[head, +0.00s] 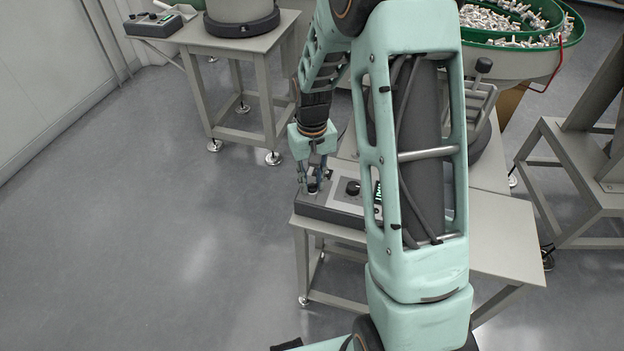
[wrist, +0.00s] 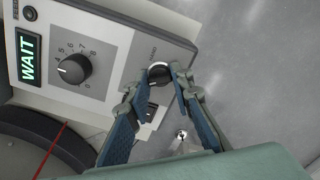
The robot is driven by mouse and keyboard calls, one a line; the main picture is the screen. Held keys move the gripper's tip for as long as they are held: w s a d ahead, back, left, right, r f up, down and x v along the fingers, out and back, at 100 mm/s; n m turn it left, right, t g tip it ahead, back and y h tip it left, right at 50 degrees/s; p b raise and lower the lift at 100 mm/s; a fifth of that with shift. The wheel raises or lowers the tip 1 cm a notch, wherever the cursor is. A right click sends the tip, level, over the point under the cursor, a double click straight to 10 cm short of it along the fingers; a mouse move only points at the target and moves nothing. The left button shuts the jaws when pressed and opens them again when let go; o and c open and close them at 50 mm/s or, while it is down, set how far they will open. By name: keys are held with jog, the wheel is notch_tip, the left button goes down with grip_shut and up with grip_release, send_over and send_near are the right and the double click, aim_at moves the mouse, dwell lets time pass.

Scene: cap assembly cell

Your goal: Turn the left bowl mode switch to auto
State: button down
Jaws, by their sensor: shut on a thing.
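The bowl controller box (head: 330,209) sits on a grey table, and its panel (wrist: 105,62) fills the upper left of the wrist view. The mode switch (wrist: 159,73) is a round black knob with a light mark, near the panel's edge. A label beside it appears to read "HAND"; the other label is partly hidden by a finger. My gripper (wrist: 168,88) is shut on this knob, one finger on each side. In the head view my gripper (head: 313,186) points down onto the box's left end.
A larger numbered dial (wrist: 74,69) and a green display reading "WAIT" (wrist: 28,57) are on the same panel. A green-rimmed bowl of small parts (head: 510,30) stands at the back right. Another controller box (head: 153,24) is on the far left table. Open floor lies left.

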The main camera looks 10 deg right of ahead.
aim_at(312, 184)
jog(key=shift+n, duration=0.8)
jog(key=c, duration=1.7)
grip_release()
notch_tip(312, 184, up, 12)
jog(key=shift+r, duration=0.1)
